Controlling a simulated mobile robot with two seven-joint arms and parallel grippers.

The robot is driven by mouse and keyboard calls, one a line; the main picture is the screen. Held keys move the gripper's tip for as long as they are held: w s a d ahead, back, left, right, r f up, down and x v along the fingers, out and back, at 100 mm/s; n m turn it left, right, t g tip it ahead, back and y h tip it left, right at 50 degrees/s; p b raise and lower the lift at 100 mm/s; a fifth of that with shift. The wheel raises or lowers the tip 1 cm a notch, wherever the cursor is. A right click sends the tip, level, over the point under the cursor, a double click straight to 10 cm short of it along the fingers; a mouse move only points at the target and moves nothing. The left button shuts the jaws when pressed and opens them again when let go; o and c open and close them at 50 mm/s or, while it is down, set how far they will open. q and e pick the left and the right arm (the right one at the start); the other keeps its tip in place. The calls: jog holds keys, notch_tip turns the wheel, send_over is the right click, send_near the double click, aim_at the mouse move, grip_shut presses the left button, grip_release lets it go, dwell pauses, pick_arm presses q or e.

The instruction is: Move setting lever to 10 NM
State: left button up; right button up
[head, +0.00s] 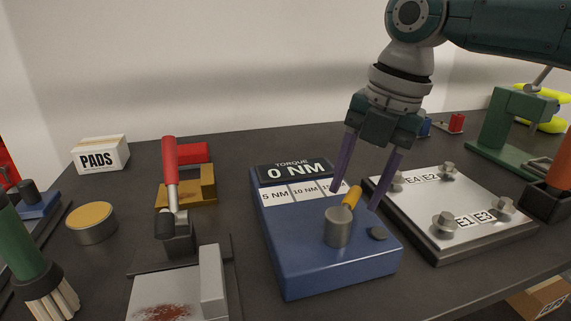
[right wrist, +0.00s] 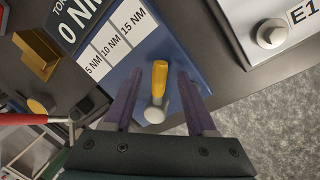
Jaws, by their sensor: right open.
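The blue torque box (head: 290,250) stands mid-bench, and its display (head: 295,170) reads 0 NM. Its label strip (head: 305,191) carries 5, 10 and 15 NM marks; in the right wrist view the strip (right wrist: 110,50) is fully readable. The setting lever has a yellow handle (head: 351,197) on a grey round hub (head: 338,228). The handle (right wrist: 160,78) points to the right of the 15 NM mark. My right gripper (head: 354,199) is open, pointing down, with one purple finger on each side of the handle. Contact cannot be told. My left gripper is not in view.
A plate with bolts (head: 450,225) marked E1 to E4 stands close right of the box. A red-handled lever tool (head: 171,165) stands to the left, with a round tin (head: 92,224) and a PADS box (head: 100,155) beyond. A green press (head: 500,130) is at far right.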

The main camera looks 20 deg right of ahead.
grip_shut()
dwell(0.3)
dwell(1.1)
